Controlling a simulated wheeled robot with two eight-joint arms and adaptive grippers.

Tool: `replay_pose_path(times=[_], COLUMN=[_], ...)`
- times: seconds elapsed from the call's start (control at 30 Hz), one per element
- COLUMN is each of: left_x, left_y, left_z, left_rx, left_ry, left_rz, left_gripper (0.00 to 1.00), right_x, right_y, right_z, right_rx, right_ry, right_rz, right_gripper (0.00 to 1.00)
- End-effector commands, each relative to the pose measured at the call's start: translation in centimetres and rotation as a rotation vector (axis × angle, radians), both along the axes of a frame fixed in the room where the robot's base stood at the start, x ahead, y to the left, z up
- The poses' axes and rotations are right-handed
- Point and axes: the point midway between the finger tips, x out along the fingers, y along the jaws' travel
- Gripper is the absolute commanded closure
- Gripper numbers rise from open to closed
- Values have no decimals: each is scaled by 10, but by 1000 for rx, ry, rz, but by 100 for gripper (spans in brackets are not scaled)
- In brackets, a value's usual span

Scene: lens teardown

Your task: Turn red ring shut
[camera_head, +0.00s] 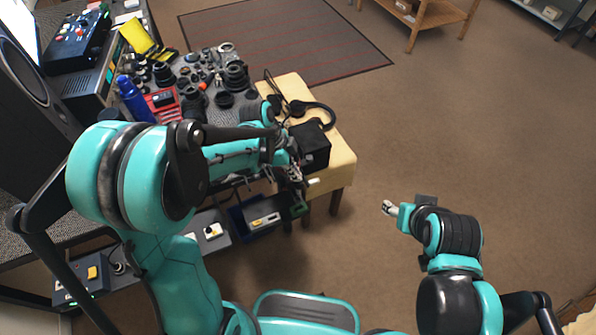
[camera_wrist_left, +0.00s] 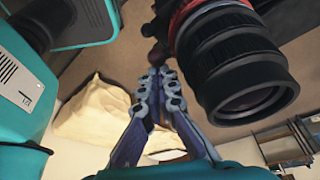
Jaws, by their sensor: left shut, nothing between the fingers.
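A black lens (camera_wrist_left: 235,65) with ribbed rings fills the upper right of the left wrist view. The red ring (camera_wrist_left: 184,14) shows as a thin band near its far end, partly cut off by the frame edge. My left gripper (camera_wrist_left: 158,76) is shut and empty, with its fingertips together just left of the lens. A gap shows between the fingers and the lens barrel in that picture. In the head view my left gripper (camera_head: 296,174) is by the stool's front edge, and the red ring cannot be made out. My right gripper (camera_head: 389,208) hangs over bare floor; its finger opening is unclear.
A cream stool (camera_head: 338,165) bears a black boxy thing (camera_head: 313,146) and headphones (camera_head: 318,110). A table at the left holds several lens parts (camera_head: 236,75), a red device (camera_head: 163,101) and a blue bottle (camera_head: 134,100).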

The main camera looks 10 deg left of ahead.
Motion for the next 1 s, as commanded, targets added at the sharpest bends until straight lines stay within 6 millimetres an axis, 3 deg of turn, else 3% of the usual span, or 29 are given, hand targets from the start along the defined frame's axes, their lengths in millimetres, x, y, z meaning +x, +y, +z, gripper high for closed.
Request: replay_pose_path(times=[0.37,1.0], left_x=[-2,14], left_y=[3,-2], left_z=[0,0], left_rx=[0,0], left_ry=[0,0], left_rz=[2,2], left_gripper=[100,100], right_x=[0,0], right_y=[0,0], right_z=[0,-2], right_rx=[0,0], right_ry=[0,0], right_rz=[0,0], right_gripper=[47,47])
